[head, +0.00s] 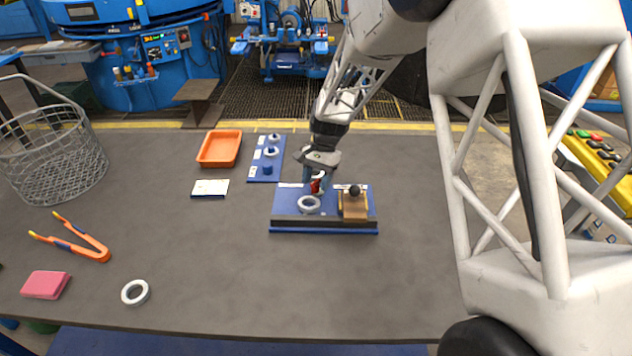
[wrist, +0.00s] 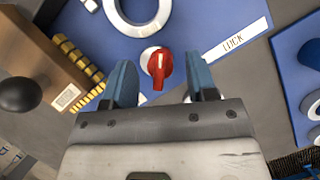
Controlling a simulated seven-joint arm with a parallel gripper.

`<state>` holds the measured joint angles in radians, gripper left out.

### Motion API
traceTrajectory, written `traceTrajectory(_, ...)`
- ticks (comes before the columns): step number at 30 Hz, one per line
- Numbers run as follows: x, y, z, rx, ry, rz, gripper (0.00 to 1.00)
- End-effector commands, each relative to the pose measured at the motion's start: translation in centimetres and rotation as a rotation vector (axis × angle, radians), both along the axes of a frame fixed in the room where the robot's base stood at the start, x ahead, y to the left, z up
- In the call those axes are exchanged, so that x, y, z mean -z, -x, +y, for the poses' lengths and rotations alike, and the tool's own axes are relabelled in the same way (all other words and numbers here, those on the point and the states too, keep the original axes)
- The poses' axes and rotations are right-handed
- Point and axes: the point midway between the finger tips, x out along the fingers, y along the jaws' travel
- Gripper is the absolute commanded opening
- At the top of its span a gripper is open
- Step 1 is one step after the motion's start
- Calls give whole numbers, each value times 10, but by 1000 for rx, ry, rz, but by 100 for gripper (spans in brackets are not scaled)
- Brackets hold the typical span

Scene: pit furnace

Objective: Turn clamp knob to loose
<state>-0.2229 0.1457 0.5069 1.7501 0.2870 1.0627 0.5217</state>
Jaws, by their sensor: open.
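The clamp knob is a small red knob (wrist: 160,66) with a white pointer line, set on a pale round base on the blue fixture board (head: 290,196). In the wrist view it sits between and just beyond the two blue fingertips of my gripper (wrist: 162,82). The fingers are apart, one on each side, and I see clear gaps to the knob. In the head view the red knob (head: 317,185) is partly hidden by my gripper (head: 316,178). A label reading "LOCK" (wrist: 234,40) lies right of the knob in the wrist view.
A grey ring (head: 309,204) and a brown block with a black ball handle (head: 354,203) sit on the board close by. A blue peg board (head: 266,160), an orange tray (head: 219,148), orange tongs (head: 75,243), a pink block (head: 45,285) and a wire basket (head: 50,150) stand left.

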Motion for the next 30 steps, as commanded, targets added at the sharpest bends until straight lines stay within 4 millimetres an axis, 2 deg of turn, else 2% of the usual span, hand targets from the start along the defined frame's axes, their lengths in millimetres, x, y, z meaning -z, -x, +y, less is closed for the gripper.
traceTrajectory(13,7,3,1,0,0,0,52)
traceTrajectory(23,7,2,1,0,0,0,3)
traceTrajectory(30,7,2,1,-14,1,0,3)
